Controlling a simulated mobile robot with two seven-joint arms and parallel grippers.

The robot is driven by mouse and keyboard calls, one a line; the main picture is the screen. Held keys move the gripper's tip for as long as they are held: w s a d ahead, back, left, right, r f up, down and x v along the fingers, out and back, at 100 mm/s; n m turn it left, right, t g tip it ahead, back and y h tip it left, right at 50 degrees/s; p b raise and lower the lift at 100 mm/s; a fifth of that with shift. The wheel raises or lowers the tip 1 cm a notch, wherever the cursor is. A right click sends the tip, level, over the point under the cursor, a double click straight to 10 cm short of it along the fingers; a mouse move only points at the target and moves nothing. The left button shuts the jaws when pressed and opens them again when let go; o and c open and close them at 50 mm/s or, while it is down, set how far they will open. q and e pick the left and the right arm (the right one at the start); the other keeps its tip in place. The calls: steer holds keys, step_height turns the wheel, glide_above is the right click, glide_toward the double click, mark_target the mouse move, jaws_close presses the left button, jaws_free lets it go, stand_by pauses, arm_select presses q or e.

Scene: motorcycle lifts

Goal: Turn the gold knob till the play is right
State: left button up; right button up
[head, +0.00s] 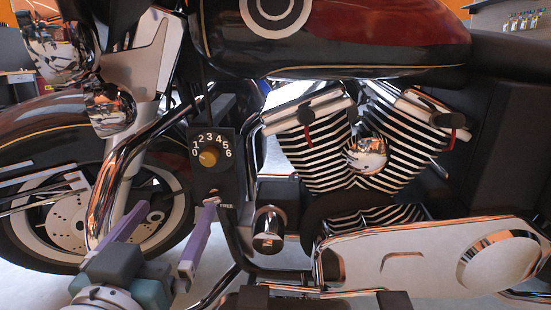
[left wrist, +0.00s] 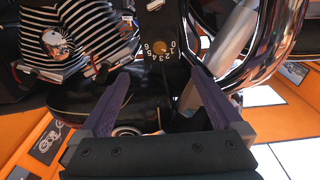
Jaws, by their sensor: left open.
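The gold knob (head: 208,157) sits on a black dial panel (head: 229,137) with white numbers from 0 to 6 around it, at the front of the motorcycle's engine. It also shows in the left wrist view (left wrist: 160,47), upside down. Which number the knob points to is too small to tell. My left gripper (head: 177,207) is open and empty, its two purple fingers spread below and left of the knob, apart from it. In the left wrist view the gripper (left wrist: 157,75) has the knob beyond and between its fingertips. My right gripper is not in view.
The chrome engine (head: 367,155) is right of the panel. A small marked fitting (head: 211,193) is just below the knob. The fuel tank (head: 340,40) overhangs above.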

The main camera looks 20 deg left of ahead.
arm_select(q)
steer(key=r+p+v, duration=0.1)
steer(key=p+v, duration=0.1)
steer(key=v, duration=0.7)
steer(key=d+r+m+g+h+p, duration=0.3)
steer(key=d+r+h+p, duration=0.15)
steer(key=r+p, duration=1)
steer(key=d+r+m+g+h+p, duration=0.3)
steer(key=d+r+h+p, duration=0.15)
steer(key=r+p, duration=1)
steer(key=s+a+r+g+y+p, duration=0.1)
steer(key=s+a+r+g+p, duration=0.2)
steer(key=r+p, duration=0.75)
steer(key=s+a+r+n+g+y+p, duration=0.1)
steer(key=s+r+g+y+p, duration=0.15)
steer(key=s+r+p, duration=0.75)
steer(key=a+r+g+y+p, duration=0.1)
steer(key=a+r+g+p, duration=0.25)
steer(key=r+p, duration=0.8)
step_height(320, 180, up, 30)
steer(key=d+p, duration=0.1)
steer(key=p, duration=3.6)
steer(key=shift+d+f, duration=0.1)
